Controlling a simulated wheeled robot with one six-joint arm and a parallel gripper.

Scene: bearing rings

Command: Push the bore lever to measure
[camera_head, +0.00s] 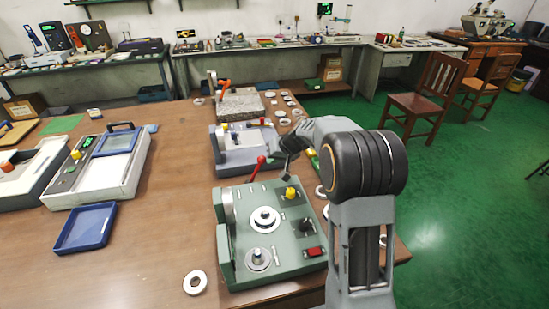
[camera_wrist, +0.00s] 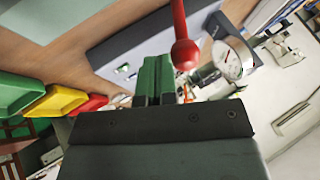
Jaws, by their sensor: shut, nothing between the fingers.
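The lever with a red ball knob (camera_head: 261,160) stands tilted at the back of the green measuring fixture (camera_head: 238,272). In the wrist view the red lever (camera_wrist: 184,52) is close, just right of and beyond my fingertips. My gripper (camera_head: 286,177) is over the back part of the fixture, right of the lever, with its fingers shut and empty. The fingers also show in the wrist view (camera_wrist: 154,72). I see a gap between fingers and knob in the head view. A bearing ring (camera_head: 265,219) sits on the fixture's central post. A dial gauge (camera_wrist: 229,62) shows beside the lever.
A yellow knob (camera_head: 291,193) and red button (camera_head: 315,251) are on the fixture. A grey fixture (camera_head: 232,158) stands behind. A loose ring (camera_head: 195,282) and blue tray (camera_head: 86,228) lie left. Table between them is clear.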

